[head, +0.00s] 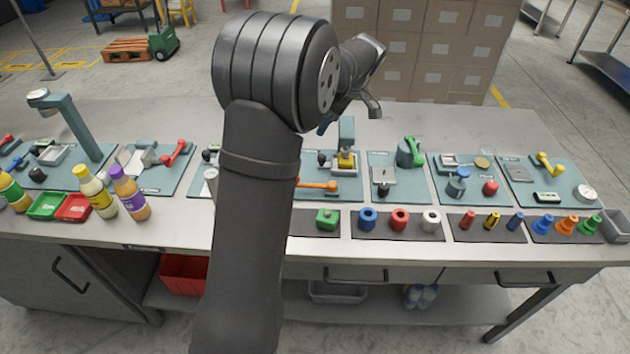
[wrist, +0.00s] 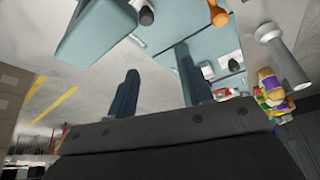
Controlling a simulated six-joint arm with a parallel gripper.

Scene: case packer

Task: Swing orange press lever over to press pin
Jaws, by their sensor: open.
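The orange press lever (head: 318,185) lies low across the teal station plate in front of the press, partly hidden at its left by my arm. The press has a teal column (head: 347,132) and a yellow part (head: 345,162) under its head. I cannot make out the press pin for certain. My gripper shows in the wrist view (wrist: 158,88) with its two dark blue fingers apart and nothing between them. It is above and behind the bench stations, away from the lever. Orange pieces (wrist: 208,15) show in the wrist view, but I cannot tell whether they are the lever.
A green-handled station (head: 412,150) stands right of the press. Blue, red and white rings (head: 399,219) and a green block (head: 327,219) sit along the front. Bottles (head: 130,192) and a tall teal post (head: 75,125) stand left. Stacked cartons (head: 430,45) are behind the bench.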

